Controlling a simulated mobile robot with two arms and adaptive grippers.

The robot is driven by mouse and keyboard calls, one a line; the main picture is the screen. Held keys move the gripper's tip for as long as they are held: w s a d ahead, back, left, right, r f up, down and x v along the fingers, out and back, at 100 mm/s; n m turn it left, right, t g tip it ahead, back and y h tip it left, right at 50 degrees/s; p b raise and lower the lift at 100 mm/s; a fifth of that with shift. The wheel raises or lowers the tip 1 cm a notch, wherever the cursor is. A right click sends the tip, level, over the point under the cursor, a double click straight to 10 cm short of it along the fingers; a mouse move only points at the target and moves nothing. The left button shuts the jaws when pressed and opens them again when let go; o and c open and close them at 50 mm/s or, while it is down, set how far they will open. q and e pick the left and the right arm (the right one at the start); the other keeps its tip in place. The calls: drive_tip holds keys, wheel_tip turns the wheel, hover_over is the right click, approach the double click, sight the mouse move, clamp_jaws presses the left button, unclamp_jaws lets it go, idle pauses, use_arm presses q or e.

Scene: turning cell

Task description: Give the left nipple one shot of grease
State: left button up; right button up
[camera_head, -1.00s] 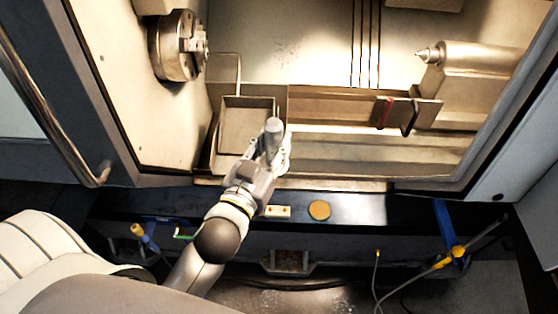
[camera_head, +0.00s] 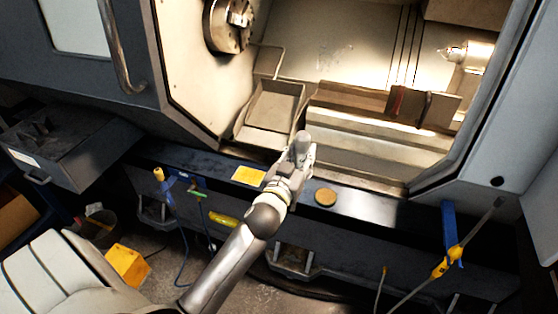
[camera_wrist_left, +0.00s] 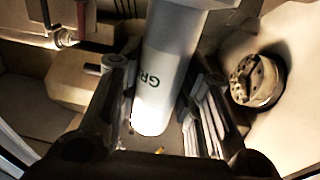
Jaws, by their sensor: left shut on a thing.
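My left gripper (camera_head: 295,163) is shut on a grey-white cylinder (camera_head: 302,142) and holds it in front of the lathe's opening, at the front sill. In the left wrist view the cylinder (camera_wrist_left: 168,62) lies between the two fingers, with green letters starting "GR" on its side. Its pale round end points down in that view. I cannot make out a grease nipple in either view. My right gripper is not in view.
Inside the lathe are a chuck (camera_head: 226,28), a grey tray (camera_head: 276,100) and a tailstock (camera_head: 472,56). A yellow pad (camera_head: 248,175) and a tan disc (camera_head: 325,197) lie on the dark front ledge. A yellow-handled tool (camera_head: 446,264) hangs at right. An open drawer (camera_head: 70,150) juts out at left.

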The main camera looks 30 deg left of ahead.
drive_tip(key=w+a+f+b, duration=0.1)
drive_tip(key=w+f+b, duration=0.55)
drive_tip(key=b, duration=0.45)
use_arm(q)
drive_tip(key=w+a+f+n+y+b, duration=0.1)
drive_tip(key=w+a+f+y+b, duration=0.1)
drive_tip(key=w+a+f, duration=0.3)
drive_tip(key=w+a+f+n+g+y+b, duration=0.1)
drive_tip(key=w+a+f+b, duration=0.3)
drive_tip(key=a+f, duration=0.5)
drive_tip(key=shift+w+f+n+y, duration=0.3)
drive_tip(key=shift+w+f+y, duration=0.2)
drive_tip(key=shift+w+f, duration=0.55)
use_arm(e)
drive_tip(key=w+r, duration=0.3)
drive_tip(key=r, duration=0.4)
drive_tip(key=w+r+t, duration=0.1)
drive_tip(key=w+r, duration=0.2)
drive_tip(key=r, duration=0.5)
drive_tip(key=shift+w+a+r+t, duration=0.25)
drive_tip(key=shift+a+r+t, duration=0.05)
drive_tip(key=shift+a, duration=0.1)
use_arm(q)
drive_tip(key=shift+s, duration=0.1)
drive_tip(key=shift+s, duration=0.1)
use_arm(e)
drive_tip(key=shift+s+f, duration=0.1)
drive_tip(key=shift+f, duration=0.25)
use_arm(q)
drive_tip(key=shift+f, duration=0.1)
